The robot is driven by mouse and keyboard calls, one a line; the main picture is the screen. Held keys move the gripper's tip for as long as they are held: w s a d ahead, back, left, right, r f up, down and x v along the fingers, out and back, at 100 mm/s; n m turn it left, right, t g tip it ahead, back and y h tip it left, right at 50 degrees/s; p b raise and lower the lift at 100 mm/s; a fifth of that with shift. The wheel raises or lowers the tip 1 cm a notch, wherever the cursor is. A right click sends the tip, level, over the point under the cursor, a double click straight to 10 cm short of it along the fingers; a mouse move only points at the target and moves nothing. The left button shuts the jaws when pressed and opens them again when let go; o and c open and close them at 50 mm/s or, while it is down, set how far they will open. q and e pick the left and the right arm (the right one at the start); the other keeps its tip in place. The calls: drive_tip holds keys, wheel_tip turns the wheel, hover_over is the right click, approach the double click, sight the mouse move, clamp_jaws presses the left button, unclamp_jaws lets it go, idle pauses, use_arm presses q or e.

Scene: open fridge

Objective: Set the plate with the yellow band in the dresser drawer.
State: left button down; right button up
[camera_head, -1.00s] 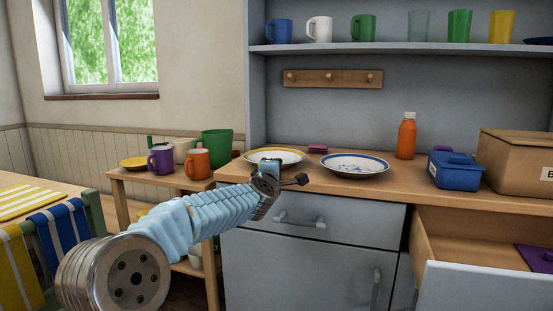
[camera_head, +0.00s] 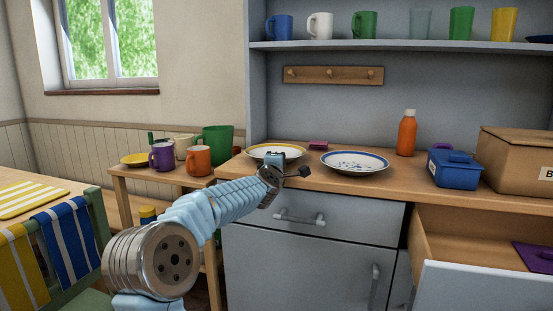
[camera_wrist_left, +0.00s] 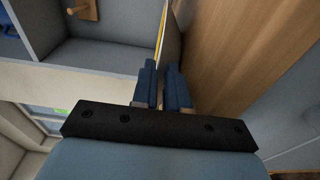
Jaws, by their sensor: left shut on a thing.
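The plate with the yellow band (camera_head: 262,150) is on the left end of the dresser top, seen at a low angle. My left gripper (camera_head: 275,168) is at its front edge, with its fingers shut on the rim. In the left wrist view, the plate (camera_wrist_left: 162,30) shows edge-on as a thin yellow and white strip running into the left gripper (camera_wrist_left: 160,75). I cannot tell whether the plate touches the wood. The dresser drawer (camera_head: 478,288) is pulled open at the lower right. My right gripper is not in view.
A blue-rimmed plate (camera_head: 355,170) sits right of the held plate, with a pink block (camera_head: 318,145) behind. An orange bottle (camera_head: 407,133), a blue container (camera_head: 455,170) and a cardboard box (camera_head: 520,160) stand farther right. A purple item (camera_head: 537,257) lies in the drawer's right part; its left part looks clear.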

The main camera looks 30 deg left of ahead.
use_arm(q)
drive_tip(key=shift+r, duration=0.2)
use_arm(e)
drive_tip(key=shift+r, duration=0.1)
use_arm(q)
drive_tip(key=shift+r+p, duration=1.65)
drive_tip(key=shift+r, duration=0.05)
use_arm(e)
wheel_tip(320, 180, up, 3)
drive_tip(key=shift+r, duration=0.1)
use_arm(q)
drive_tip(key=shift+f, duration=0.1)
